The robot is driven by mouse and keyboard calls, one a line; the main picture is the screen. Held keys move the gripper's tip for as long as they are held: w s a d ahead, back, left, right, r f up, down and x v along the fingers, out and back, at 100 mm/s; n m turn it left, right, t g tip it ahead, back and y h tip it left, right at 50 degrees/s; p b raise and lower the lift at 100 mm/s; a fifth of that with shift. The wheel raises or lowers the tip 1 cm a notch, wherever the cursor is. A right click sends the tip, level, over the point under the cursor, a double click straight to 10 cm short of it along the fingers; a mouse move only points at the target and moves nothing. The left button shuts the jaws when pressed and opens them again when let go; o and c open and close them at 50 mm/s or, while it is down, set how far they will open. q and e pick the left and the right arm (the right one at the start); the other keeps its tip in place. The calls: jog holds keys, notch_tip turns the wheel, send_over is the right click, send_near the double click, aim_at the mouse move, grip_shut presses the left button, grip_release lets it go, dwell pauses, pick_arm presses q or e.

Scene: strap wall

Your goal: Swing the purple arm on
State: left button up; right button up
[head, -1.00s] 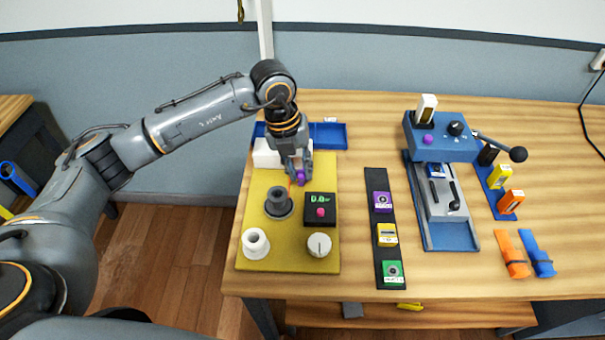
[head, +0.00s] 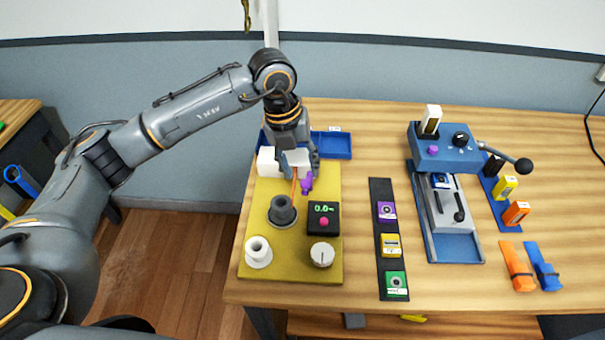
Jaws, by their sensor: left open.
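The purple arm (head: 307,183) is a small purple piece at the back of the olive-yellow board (head: 262,192), beside a thin orange strip (head: 295,184). My left gripper (head: 300,172) comes down from above at the back of this board. Its fingers are open, and the purple arm shows by the right finger. I cannot tell whether they touch. A dark grey round post (head: 283,211) stands on the board in front, with a black box with a green display (head: 323,217) to its right. My right gripper is not in view.
A white spool (head: 258,252) and a white dial (head: 321,254) sit at the board's front. A blue tray (head: 331,145) lies behind. To the right are a black strip with coloured blocks (head: 379,186), a blue press (head: 442,158) and orange and blue straps (head: 516,265).

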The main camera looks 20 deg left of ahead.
pick_arm(q)
notch_tip(320, 180, up, 8)
jog(key=a, duration=0.1)
jog(key=shift+s+a, duration=0.25)
dwell(0.4)
